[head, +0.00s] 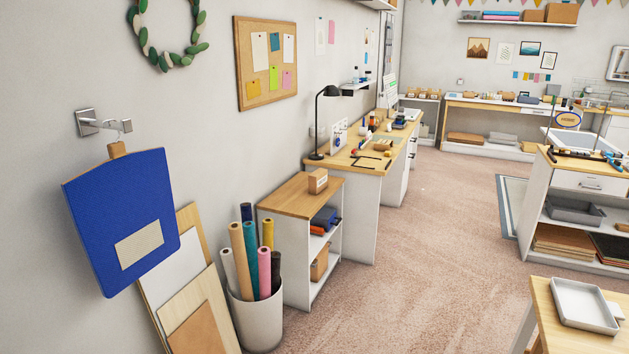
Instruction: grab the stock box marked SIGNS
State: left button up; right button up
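A small brown cardboard box (317,181) with a pale label sits on the wooden top of a low white shelf unit (292,205) against the left wall. The label is too small to read, so I cannot tell whether it says SIGNS. A second brown box (319,264) sits on a lower shelf of the same unit, partly hidden by its side. Neither of my grippers is in view.
A white bin (258,326) of coloured rolls and leaning boards (190,290) stand left of the unit. A blue apron-like item (125,215) hangs nearby. A cluttered desk (345,162) adjoins it. A table with a tray (584,306) is at lower right. The middle carpet (420,230) is clear.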

aim_at(317, 180)
jog(key=i+z, duration=0.1)
jog(key=i, duration=0.35)
jog(key=i+j+z, duration=0.1)
jog(key=i, duration=0.35)
jog(key=i+j+z, duration=0.1)
jog(key=i, duration=0.35)
jog(key=i+z, duration=0.2)
jog(key=i, duration=0.5)
jog(key=i+z, duration=0.25)
jog(key=i, duration=0.5)
jog(key=i+l+u, duration=0.1)
jog(key=i+u, duration=0.25)
jog(key=i+l+u, duration=0.35)
jog(key=i, duration=0.2)
jog(key=i+l+u, duration=0.65)
jog(key=l, duration=0.3)
jog(key=i+l+u, duration=0.3)
jog(key=l, duration=0.35)
jog(key=i+l+u, duration=0.15)
jog(key=l, duration=0.2)
